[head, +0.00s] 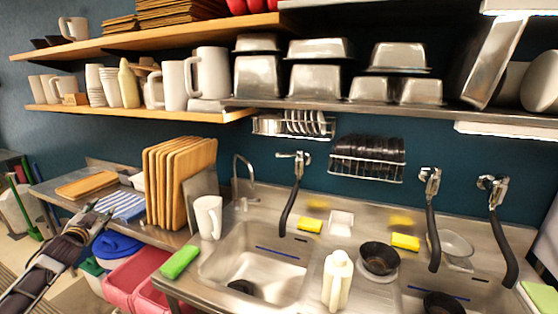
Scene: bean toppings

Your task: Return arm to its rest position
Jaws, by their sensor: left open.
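My left arm comes in from the lower left. My left gripper (98,211) is open, with its fingers pointing up and to the right, and I see nothing held in it. In the picture it lies just in front of a blue-and-white striped cloth (122,205) on the steel counter; I cannot tell the exact gap. My right gripper and right arm are outside the view.
Wooden boards (170,185) and a white mug (208,217) stand right of the gripper, beside the sink (262,262). A green sponge (180,262) lies at the counter's front edge. Pink bins (137,270) and a blue lid (118,247) are below the counter.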

